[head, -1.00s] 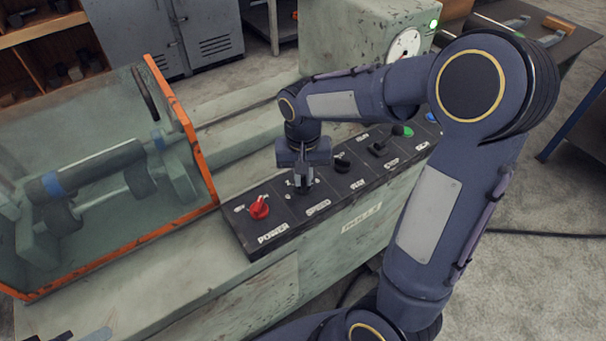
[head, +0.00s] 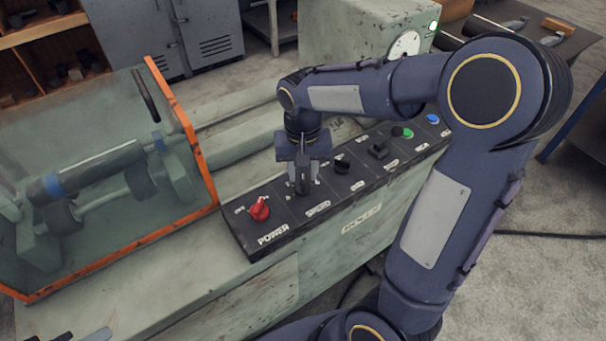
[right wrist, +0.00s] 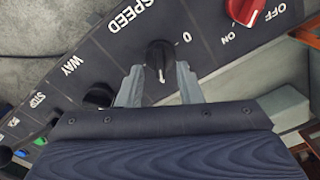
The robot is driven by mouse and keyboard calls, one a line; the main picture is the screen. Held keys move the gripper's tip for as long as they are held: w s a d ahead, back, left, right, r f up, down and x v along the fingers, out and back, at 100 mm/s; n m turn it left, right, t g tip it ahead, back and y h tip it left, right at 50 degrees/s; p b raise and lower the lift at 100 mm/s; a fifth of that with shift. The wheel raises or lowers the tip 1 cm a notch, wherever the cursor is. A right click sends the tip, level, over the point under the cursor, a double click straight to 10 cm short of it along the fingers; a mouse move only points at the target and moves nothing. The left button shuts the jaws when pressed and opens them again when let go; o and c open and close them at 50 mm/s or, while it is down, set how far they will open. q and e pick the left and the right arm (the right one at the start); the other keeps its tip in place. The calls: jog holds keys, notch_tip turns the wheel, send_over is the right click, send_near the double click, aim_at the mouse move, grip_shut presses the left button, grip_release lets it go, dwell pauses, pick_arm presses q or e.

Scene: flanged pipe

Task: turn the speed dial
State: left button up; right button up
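The speed dial is a black knob (right wrist: 160,56) beside the printed word SPEED in the right wrist view. Its white pointer line faces the gripper, away from the 0 mark. In the right wrist view my right gripper's fingers (right wrist: 160,72) stand apart, one on each side of the knob. I cannot tell for sure whether either finger touches it. My left gripper cannot be made out in the head view.
The red power knob (head: 259,209) is just left of the gripper on the black control panel (head: 285,228). Other black switches (head: 342,164), a green button (head: 408,133) and a blue button (head: 432,119) lie right. An orange-edged clear guard (head: 184,130) stands left.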

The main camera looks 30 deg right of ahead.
aim_at(303, 181)
notch_tip(303, 181, up, 6)
jog(key=shift+f, duration=0.25)
dwell(0.4)
jog(key=s+a+r+n+t+y+p, duration=0.1)
jog(key=s+a+r+t+y+p, duration=0.1)
jog(key=s, duration=0.6)
jog(key=s+a+r+n+t+y+p, duration=0.1)
jog(key=s+a+r+n+t+p, duration=0.1)
jog(key=s, duration=0.7)
jog(key=shift+s+t+y, duration=0.15)
jog(key=shift+t+y, duration=0.25)
jog(key=shift+t, duration=0.4)
